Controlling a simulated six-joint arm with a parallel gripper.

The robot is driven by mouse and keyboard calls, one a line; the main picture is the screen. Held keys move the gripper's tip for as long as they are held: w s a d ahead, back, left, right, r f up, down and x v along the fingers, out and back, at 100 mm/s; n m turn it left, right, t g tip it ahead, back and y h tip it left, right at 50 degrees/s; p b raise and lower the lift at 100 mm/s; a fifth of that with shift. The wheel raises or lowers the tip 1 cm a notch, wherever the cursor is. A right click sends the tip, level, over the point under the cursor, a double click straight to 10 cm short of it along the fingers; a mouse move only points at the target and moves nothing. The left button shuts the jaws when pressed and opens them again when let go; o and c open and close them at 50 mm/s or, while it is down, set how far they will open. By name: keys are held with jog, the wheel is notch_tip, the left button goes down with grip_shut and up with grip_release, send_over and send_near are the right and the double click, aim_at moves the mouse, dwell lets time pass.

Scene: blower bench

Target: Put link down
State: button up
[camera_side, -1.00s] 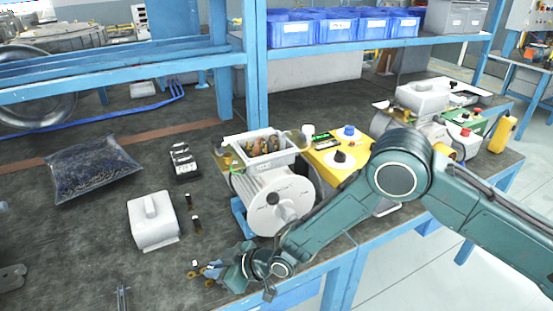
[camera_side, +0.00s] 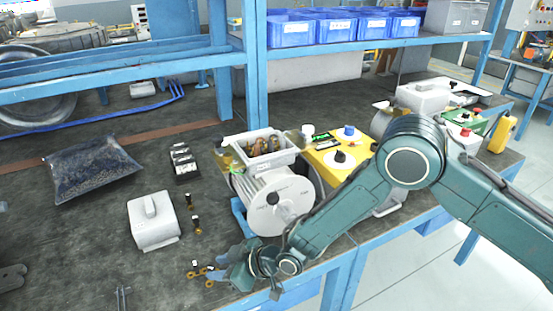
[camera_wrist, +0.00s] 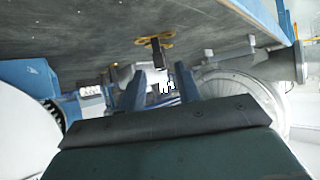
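The link looks to be the small brass piece with dark parts (camera_side: 202,271) lying on the dark bench top near its front edge. In the wrist view a yellow, ring-ended piece with a dark block (camera_wrist: 155,41) shows just beyond the fingers, against the bench surface. My gripper (camera_side: 216,271) is low over the front edge, just right of the brass piece. In the wrist view its two blue fingers (camera_wrist: 159,92) stand apart with a gap between them, and nothing is seen clamped. The side view shows the fingertips close to the brass piece; whether they touch is unclear.
Two small dark-and-brass pins (camera_side: 196,225) and a white block (camera_side: 153,220) stand to the left. A bag of dark bits (camera_side: 90,168) lies further left.

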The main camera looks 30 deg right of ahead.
jog(key=v, duration=1)
jog(key=shift+s, duration=0.1)
dwell(0.5)
jog(key=s+d+r+m+h, duration=0.2)
jog(key=d+r, duration=0.7)
jog(key=r, duration=0.1)
jog(key=s+d+r+m+h, duration=0.1)
jog(key=s+d+r+h, duration=0.1)
jog(key=d+r, duration=0.75)
jog(key=s+d+r+m+g+h, duration=0.1)
jog(key=s+d+r+m+h, duration=0.1)
jog(key=s+d, duration=0.5)
jog(key=s+d+r+m+g+h, duration=0.1)
jog(key=s+d+r+m, duration=0.3)
jog(key=s, duration=1.2)
jog(key=d+r+h, duration=0.1)
jog(key=d, duration=0.3)
jog(key=shift+d+r, duration=0.15)
